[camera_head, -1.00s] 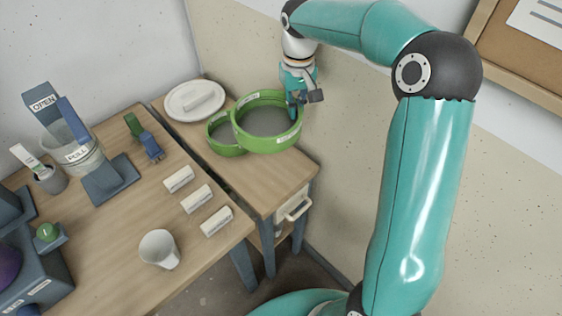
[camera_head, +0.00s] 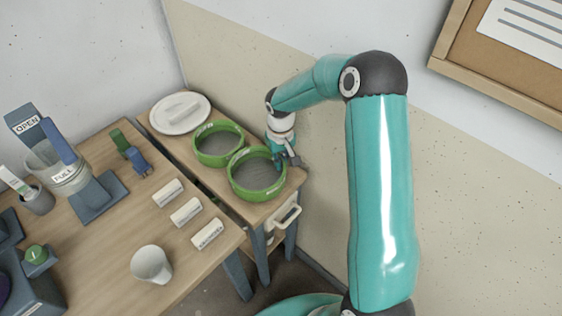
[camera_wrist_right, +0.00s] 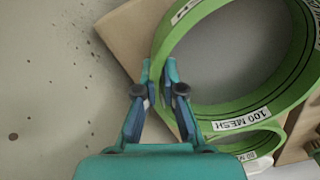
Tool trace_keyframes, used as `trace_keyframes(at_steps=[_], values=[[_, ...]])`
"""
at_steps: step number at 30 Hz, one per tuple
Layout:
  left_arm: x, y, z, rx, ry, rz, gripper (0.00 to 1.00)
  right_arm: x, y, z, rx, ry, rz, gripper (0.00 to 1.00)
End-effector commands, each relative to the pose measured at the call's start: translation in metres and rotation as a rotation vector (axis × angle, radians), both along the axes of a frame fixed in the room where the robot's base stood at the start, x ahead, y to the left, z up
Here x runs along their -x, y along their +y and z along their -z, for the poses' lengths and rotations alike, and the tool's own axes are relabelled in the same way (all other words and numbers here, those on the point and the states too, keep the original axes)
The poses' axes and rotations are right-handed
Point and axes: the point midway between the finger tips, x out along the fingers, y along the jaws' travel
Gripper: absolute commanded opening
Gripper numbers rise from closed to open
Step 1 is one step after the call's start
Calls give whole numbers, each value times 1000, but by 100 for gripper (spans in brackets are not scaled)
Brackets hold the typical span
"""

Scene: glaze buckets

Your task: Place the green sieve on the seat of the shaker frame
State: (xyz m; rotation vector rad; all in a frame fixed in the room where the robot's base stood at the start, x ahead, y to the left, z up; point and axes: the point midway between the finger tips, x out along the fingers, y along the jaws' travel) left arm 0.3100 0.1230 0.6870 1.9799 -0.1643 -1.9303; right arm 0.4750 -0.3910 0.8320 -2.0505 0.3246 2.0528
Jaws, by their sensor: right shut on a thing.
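My right gripper (camera_head: 279,158) is shut on the rim of a green sieve (camera_head: 281,188) with a grey mesh, above or on the front part of the side table. In the right wrist view my gripper's fingers (camera_wrist_right: 157,92) straddle the rim of this sieve (camera_wrist_right: 292,98), labelled "100 MESH". A second green sieve (camera_head: 197,153) is just behind it to the left; its rim shows partly beneath in the wrist view (camera_wrist_right: 276,131). I cannot tell whether the held sieve touches the table. No shaker frame can be made out for certain. My left gripper is out of view.
A white round plate (camera_head: 165,127) with a pale block on it is at the side table's back. A wall stands close right.

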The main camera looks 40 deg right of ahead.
Motion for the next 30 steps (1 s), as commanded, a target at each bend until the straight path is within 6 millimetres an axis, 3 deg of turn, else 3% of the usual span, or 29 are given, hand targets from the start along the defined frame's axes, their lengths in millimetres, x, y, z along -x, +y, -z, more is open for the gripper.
trace_keyframes(at_steps=[3,12,15,18,30], values=[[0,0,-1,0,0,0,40,0,0,9,-1,0,0,0],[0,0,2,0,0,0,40,-1,1,12,-1,-1,-1,0],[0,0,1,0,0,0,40,-1,1,11,-1,-1,-1,20],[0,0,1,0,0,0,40,-1,1,11,-1,-1,-1,32],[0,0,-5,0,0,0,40,0,1,12,0,1,-2,32]])
